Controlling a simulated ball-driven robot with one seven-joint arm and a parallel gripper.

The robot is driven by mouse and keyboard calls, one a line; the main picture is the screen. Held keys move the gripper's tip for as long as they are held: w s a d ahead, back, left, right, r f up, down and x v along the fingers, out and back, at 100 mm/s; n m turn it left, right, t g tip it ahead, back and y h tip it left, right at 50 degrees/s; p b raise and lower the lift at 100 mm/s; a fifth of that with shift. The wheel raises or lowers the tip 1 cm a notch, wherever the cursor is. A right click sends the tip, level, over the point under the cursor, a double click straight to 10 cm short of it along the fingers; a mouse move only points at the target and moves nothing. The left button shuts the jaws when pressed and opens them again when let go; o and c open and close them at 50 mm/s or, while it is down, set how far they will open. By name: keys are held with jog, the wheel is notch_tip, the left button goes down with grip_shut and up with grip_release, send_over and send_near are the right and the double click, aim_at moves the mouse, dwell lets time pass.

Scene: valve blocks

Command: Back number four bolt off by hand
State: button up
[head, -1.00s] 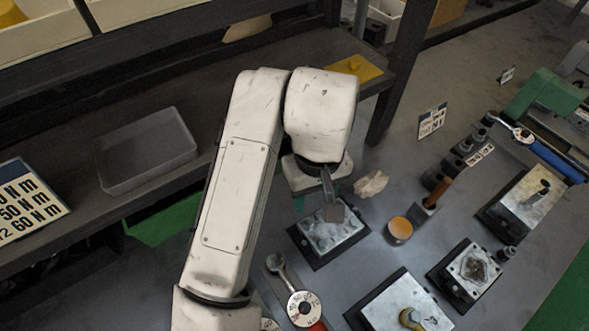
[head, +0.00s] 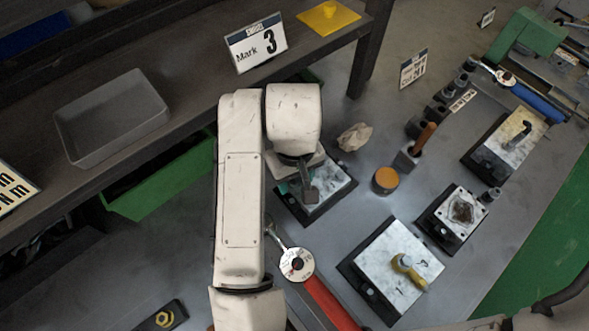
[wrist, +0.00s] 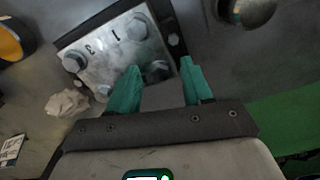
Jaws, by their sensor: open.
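A metal valve block (head: 335,190) on a dark base sits below my gripper in the head view, partly hidden by my arm. In the wrist view the block (wrist: 104,50) shows hex bolts at its corners and the stamped digits 3 and 1. One bolt (wrist: 138,25) is at the upper right, another (wrist: 73,61) at the left, and another (wrist: 103,92) at the lower left. A darker bolt head (wrist: 158,70) shows between the teal fingers of my gripper (wrist: 160,66). The fingers are open and apart; whether they are level with that bolt I cannot tell. No digit 4 is readable.
A torque wrench (head: 297,265) with a red handle lies in front of the block. A crumpled rag (head: 353,137) and an orange-topped tin (head: 385,180) stand to its right. A shelf with a grey tray (head: 112,115) is behind left.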

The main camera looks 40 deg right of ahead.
jog(key=shift+c, duration=0.2)
grip_shut()
jog(key=n, duration=0.4)
jog(key=shift+d, duration=0.2)
jog(key=n, duration=1.1)
jog(key=shift+w+d+n, duration=0.1)
jog(key=shift+w+n, duration=0.05)
jog(key=shift+n, duration=0.25)
jog(key=n, duration=0.6)
jog(key=shift+w, duration=0.15)
jog(key=shift+c, duration=1.2)
grip_release()
